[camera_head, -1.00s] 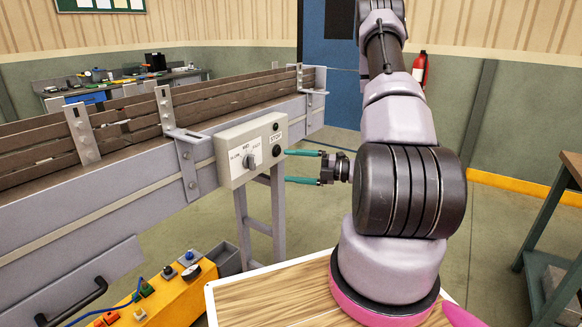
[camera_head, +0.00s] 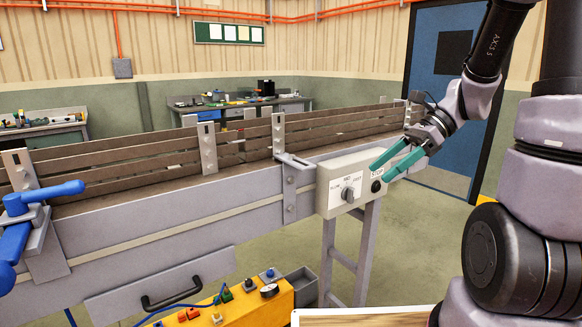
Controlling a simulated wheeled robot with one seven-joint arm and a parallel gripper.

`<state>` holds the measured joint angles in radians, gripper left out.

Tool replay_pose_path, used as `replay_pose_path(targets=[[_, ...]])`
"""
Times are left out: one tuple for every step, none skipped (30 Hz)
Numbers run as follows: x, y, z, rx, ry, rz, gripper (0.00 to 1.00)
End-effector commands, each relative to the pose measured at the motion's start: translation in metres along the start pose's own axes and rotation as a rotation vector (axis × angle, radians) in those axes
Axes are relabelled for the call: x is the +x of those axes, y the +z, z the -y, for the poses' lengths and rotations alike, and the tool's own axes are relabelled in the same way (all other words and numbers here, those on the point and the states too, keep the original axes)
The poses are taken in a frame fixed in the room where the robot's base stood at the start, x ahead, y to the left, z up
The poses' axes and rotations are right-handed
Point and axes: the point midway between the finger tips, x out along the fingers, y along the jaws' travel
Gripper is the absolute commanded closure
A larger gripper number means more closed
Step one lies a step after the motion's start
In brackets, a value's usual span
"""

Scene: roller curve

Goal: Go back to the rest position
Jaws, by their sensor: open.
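My gripper (camera_head: 392,163) has two teal fingers that are spread apart with nothing between them. It hangs in the picture in front of the upper right part of the grey control box (camera_head: 343,206). The box has a dial (camera_head: 347,193) with a label above it, and a label reading STOP (camera_head: 377,172) partly beside the fingers. A dark round button (camera_head: 376,186) shows below that label. I cannot tell how far the fingertips are from the box. My arm rises from the gripper to the upper right.
The long conveyor (camera_head: 190,200) with wooden side boards runs across the view. A blue clamp handle (camera_head: 40,197) is at its left. A yellow box with buttons (camera_head: 235,308) stands below. A blue door (camera_head: 443,90) and workbenches (camera_head: 250,105) are behind. Floor is open at centre right.

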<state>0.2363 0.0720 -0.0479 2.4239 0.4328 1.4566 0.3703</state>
Motion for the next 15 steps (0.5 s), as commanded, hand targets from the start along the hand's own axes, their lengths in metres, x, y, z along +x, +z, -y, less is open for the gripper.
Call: replay_pose_path(targets=[[-0.006,0.007,-0.009,-0.122,-0.017,-0.072,0.05],[-0.009,0.01,-0.013,-0.195,-0.025,-0.117,0.05],[-0.014,0.013,-0.019,-0.29,-0.035,-0.177,0.05],[-0.018,0.015,-0.023,-0.361,-0.043,-0.222,0.05],[-0.022,0.017,-0.027,-0.433,-0.052,-0.267,0.05],[-0.028,0.02,-0.032,-0.526,-0.064,-0.328,0.05],[-0.033,0.023,-0.035,-0.597,-0.073,-0.374,0.05],[-0.038,0.025,-0.038,-0.668,-0.082,-0.42,0.05],[-0.046,0.029,-0.042,-0.759,-0.095,-0.483,0.05],[-0.051,0.032,-0.045,-0.829,-0.106,-0.529,0.05],[-0.057,0.035,-0.047,-0.896,-0.116,-0.578,0.05],[-0.065,0.039,-0.051,-0.982,-0.128,-0.639,0.05],[-0.07,0.043,-0.053,-1.044,-0.139,-0.684,0.05],[-0.076,0.046,-0.056,-1.1,-0.148,-0.728,0.05],[-0.083,0.051,-0.059,-1.171,-0.159,-0.782,0.05]])
